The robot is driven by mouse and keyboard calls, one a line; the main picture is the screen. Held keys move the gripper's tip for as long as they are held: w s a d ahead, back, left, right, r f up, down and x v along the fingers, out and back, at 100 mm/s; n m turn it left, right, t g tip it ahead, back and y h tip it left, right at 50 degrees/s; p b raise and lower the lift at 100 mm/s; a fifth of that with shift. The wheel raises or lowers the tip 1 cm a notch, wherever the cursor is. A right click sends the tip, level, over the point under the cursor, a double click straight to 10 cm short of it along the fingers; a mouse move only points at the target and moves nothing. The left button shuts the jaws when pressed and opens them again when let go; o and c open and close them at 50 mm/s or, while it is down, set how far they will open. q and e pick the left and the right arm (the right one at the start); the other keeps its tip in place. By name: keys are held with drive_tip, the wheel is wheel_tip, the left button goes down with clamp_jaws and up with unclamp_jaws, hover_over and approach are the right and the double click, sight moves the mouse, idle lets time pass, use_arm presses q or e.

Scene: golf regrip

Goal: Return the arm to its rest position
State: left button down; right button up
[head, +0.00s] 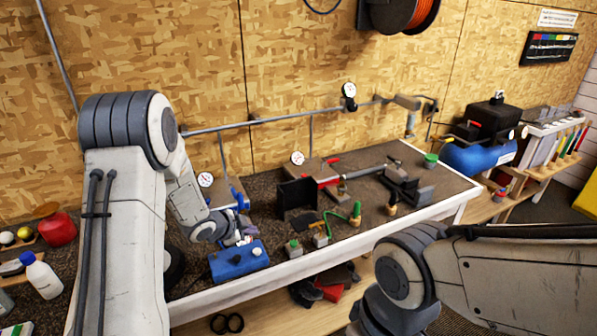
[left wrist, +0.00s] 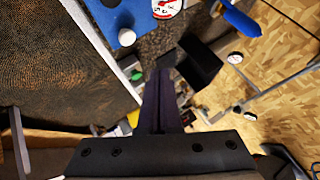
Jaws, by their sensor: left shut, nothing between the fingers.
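My left arm comes in from the left of the head view and reaches over the workbench. Its gripper (head: 243,238) is above the back of a blue box (head: 238,262) with a black knob and a white knob. In the left wrist view the dark fingers (left wrist: 158,98) are shut together with nothing between them. The blue box (left wrist: 112,18) shows there at the top. Whether the fingers touch the box cannot be told. My right arm shows at the lower right of the head view, but its gripper is out of view.
On the bench (head: 360,225) stand a black and red vise-like fixture (head: 297,196), several small valves and a grey clamp (head: 404,184). A pipe (head: 270,121) runs along the wooden wall. A white bottle (head: 42,275) and red container (head: 57,228) are at left.

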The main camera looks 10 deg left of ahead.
use_arm(q)
drive_tip(key=s+d+r+n+g+y+b, duration=0.1)
drive_tip(key=s+d+r+n+g, duration=0.1)
drive_tip(key=s+d+r, duration=0.3)
drive_tip(key=s+d+r+n+g+y+b, duration=0.1)
drive_tip(key=s+d+r+n+y, duration=0.15)
drive_tip(key=s+d, duration=0.5)
drive_tip(key=s+d+r+g, duration=0.1)
drive_tip(key=s+d+g, duration=0.1)
drive_tip(key=s, duration=0.9)
drive_tip(key=s+d+r+n+g+h, duration=0.1)
drive_tip(key=s+d+g, duration=0.2)
drive_tip(key=s, duration=0.9)
drive_tip(key=shift+s+d+r+g, duration=0.15)
drive_tip(key=shift+d+g, duration=0.15)
drive_tip(key=shift+d, duration=0.15)
